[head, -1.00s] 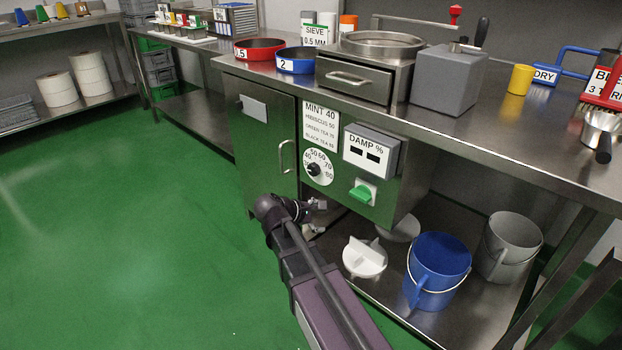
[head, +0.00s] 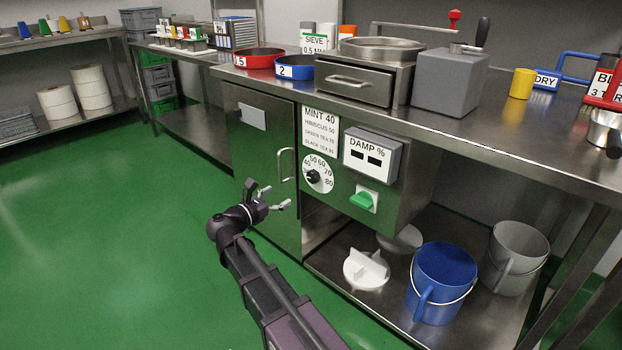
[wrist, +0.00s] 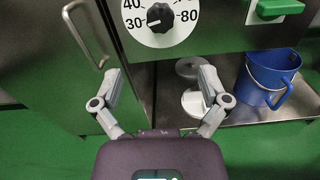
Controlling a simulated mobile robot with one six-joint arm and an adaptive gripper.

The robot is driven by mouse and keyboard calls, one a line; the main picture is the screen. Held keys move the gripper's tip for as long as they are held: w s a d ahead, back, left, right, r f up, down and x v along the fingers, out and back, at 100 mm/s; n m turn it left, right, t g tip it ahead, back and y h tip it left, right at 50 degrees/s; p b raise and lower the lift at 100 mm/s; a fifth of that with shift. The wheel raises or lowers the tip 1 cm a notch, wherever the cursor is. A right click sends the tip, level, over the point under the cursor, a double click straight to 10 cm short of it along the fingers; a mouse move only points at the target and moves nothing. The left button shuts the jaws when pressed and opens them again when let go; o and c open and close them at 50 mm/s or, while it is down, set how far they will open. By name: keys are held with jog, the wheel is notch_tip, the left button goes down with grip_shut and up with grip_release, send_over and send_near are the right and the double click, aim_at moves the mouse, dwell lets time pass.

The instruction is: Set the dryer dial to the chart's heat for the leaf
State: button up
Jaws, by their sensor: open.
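The dryer dial (head: 313,176) is a black knob on a round white scale on the steel cabinet front. In the wrist view the dial (wrist: 160,18) is at the top centre, its pointer towards the left, near 30. The chart (head: 320,128) above it reads MINT 40, HIBISCUS 50, GREEN TEA 70 and, less clearly, BLACK TEA. My gripper (head: 269,194) is open and empty, left of and below the dial, in front of the cabinet door. In the wrist view its fingers (wrist: 159,92) are spread below the dial, apart from it. No leaf is clearly visible.
A door handle (head: 283,164) stands out left of the dial. The DAMP % box (head: 373,155) and green switch (head: 363,201) are to its right. A white paddle-like part (head: 366,270) and a blue bucket (head: 441,283) occupy the low shelf. Floor at left is clear.

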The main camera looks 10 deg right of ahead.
aim_at(311, 177)
jog(key=shift+w+d, duration=0.1)
jog(key=shift+d, duration=0.05)
jog(key=shift+x, duration=6.75)
jog(key=c, duration=1.1)
